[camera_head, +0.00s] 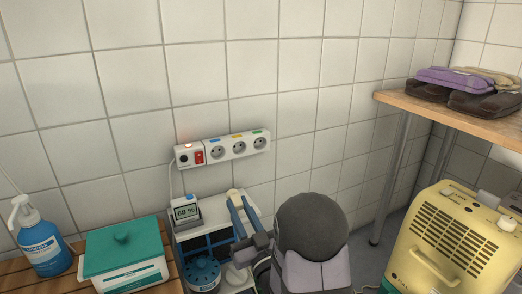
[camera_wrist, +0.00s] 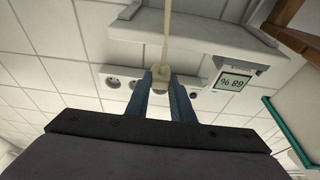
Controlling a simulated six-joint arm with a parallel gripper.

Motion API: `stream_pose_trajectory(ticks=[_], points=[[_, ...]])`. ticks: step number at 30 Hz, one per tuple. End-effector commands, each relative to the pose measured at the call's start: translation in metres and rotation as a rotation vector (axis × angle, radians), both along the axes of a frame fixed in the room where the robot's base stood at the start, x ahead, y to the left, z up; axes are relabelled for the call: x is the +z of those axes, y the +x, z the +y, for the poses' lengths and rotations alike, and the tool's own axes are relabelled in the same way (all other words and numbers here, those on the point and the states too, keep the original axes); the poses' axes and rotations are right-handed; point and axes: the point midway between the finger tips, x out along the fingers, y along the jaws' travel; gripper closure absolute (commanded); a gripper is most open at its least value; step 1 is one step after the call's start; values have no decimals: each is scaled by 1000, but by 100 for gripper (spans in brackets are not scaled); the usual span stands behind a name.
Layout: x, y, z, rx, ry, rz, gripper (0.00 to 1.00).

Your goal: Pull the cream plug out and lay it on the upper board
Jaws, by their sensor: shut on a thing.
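The cream plug (camera_head: 233,192) is held between the blue fingertips of my gripper (camera_head: 238,203), below the socket strip and by the back of the upper board. In the wrist view the plug (camera_wrist: 161,72) sits between the fingertips (camera_wrist: 163,80), its pale cord running up the picture. The white socket strip (camera_head: 228,148) is on the tiled wall; its three sockets show empty in the head view. The upper board (camera_head: 187,232) is white and carries a small display. Whether the plug touches the board I cannot tell.
The display (camera_head: 186,209) stands at the board's left. A blue round item (camera_head: 203,273) is below. A blue pump bottle (camera_head: 42,243) and green-lidded box (camera_head: 124,250) stand left on a slatted surface. A yellow appliance (camera_head: 455,245) and wooden table (camera_head: 440,108) are right.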

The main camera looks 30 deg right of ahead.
Motion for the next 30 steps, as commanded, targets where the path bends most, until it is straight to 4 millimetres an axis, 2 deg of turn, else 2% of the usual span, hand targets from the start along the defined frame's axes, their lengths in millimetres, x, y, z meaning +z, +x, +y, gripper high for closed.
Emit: stream_pose_trajectory(ticks=[9, 18, 30], points=[[0, -1, 0, 0, 0, -1, 100], [0, -10, 0, 0, 0, 0, 100], [-3, -10, 0, 0, 0, 0, 100]])
